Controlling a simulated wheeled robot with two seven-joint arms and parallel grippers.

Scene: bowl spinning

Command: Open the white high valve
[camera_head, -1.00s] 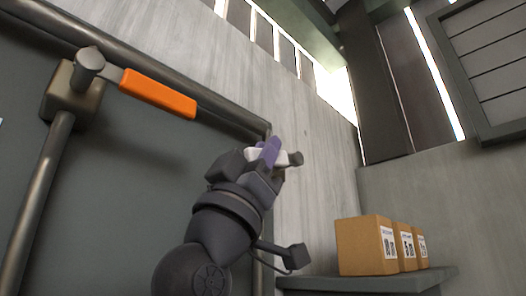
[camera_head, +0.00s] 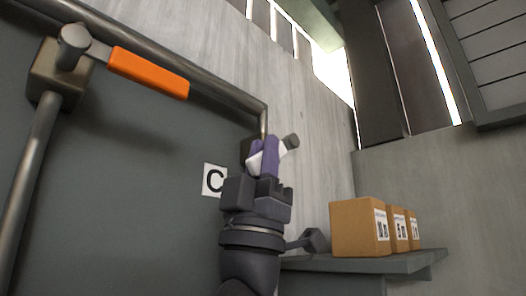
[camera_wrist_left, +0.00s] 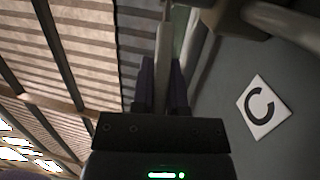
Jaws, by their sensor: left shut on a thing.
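My left gripper (camera_head: 265,157) is shut on the white valve handle (camera_head: 254,165) beside the pipe's right-hand bend in the head view. The purple fingers cover the handle's middle, and its grey end shows to their upper right. The handle tilts up to the right. In the left wrist view the white handle (camera_wrist_left: 164,50) runs up between the purple fingers (camera_wrist_left: 163,86). Part of the valve body is hidden behind the gripper. My right gripper is not in view.
An orange-handled valve (camera_head: 148,73) sits on the pipe (camera_head: 170,65) at upper left. A "C" label (camera_head: 214,180) is on the grey panel left of my gripper. Several cardboard boxes (camera_head: 358,229) stand on a shelf (camera_head: 340,264) at lower right.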

